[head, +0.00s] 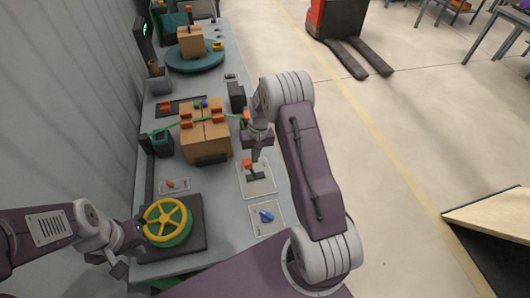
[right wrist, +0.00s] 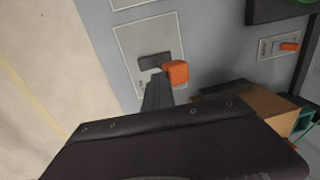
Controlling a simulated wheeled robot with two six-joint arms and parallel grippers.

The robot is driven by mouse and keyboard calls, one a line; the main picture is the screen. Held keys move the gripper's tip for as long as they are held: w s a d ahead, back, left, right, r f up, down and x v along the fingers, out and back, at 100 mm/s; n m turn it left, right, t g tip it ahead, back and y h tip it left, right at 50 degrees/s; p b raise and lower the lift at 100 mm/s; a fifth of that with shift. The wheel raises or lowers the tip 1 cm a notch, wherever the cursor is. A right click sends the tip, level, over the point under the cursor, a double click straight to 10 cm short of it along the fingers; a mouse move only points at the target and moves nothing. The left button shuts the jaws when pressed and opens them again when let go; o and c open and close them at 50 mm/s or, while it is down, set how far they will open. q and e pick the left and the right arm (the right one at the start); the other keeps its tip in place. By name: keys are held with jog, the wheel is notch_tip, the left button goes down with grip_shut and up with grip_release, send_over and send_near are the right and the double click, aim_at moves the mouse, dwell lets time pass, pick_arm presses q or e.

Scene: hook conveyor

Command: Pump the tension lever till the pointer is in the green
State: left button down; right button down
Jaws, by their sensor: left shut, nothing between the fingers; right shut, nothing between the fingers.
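The tension lever (head: 247,164), with an orange grip and a dark base, stands on a light plate (head: 264,187) at the right edge of the bench. In the right wrist view its orange grip (right wrist: 177,72) shows close up beside the dark base. My right gripper (head: 260,151) is shut and empty, just above and beside the lever. In the right wrist view its finger (right wrist: 158,95) points at the grip; whether they touch I cannot tell. My left gripper (head: 120,267) is shut and empty beside the handwheel. I cannot make out a pointer or a green zone.
A yellow-green handwheel (head: 185,237) sits on a dark base at the near left. A blue knob (head: 266,216) is on a plate nearer than the lever. Cartons (head: 208,134) with a green strap stand behind it. A turntable (head: 196,66) lies further back.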

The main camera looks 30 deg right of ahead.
aim_at(245, 163)
jog(key=shift+w+a+r+h, duration=0.15)
jog(key=shift+a+h, duration=0.25)
jog(key=shift+a, duration=0.2)
jog(key=shift+w+a+f, duration=0.15)
jog(key=shift+a+f, duration=0.15)
jog(key=shift+a, duration=0.35)
jog(key=shift+w+a+f, duration=0.1)
jog(key=shift+w+a, duration=0.05)
jog(key=shift+a, duration=0.4)
pick_arm(q)
jog(key=shift+s+d+r, duration=0.1)
jog(key=shift+d, duration=0.15)
pick_arm(e)
jog(key=shift+a+f, duration=0.1)
pick_arm(q)
jog(key=shift+b, duration=0.3)
